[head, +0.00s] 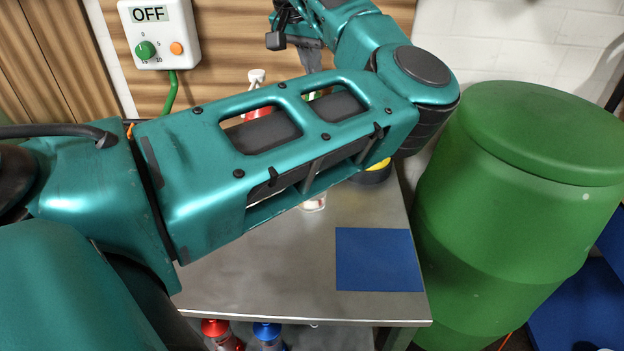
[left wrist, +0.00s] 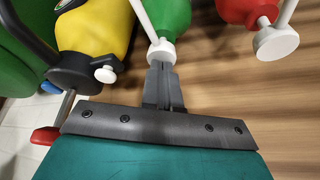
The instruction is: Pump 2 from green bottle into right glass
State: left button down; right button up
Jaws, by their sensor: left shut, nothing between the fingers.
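The green bottle (left wrist: 172,14) shows at the top of the left wrist view, with its white pump head (left wrist: 161,50) toward the camera. My left gripper (left wrist: 162,68) is shut and empty, its fingertips right at this pump head; I cannot tell if they touch. In the head view the left gripper (head: 311,62) points down above the back of the table, and only a sliver of the green bottle (head: 319,93) shows behind my arm. A small pale object (head: 313,202), perhaps a glass, peeks out below my arm. No glass is clearly visible. My right gripper is out of view.
A red bottle (left wrist: 240,10) with a white pump stands beside the green one. A yellow and black container (left wrist: 100,32) is on the other side. A blue mat (head: 378,260) lies on the metal table (head: 290,270). A green barrel (head: 510,220) stands right of the table.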

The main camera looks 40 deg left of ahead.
pick_arm(q)
jog(key=shift+f, duration=0.4)
jog(key=shift+r, duration=0.1)
jog(key=shift+r+p, duration=0.8)
jog(key=shift+r, duration=0.45)
jog(key=shift+r, duration=0.1)
notch_tip(320, 180, up, 6)
jog(key=p, duration=0.4)
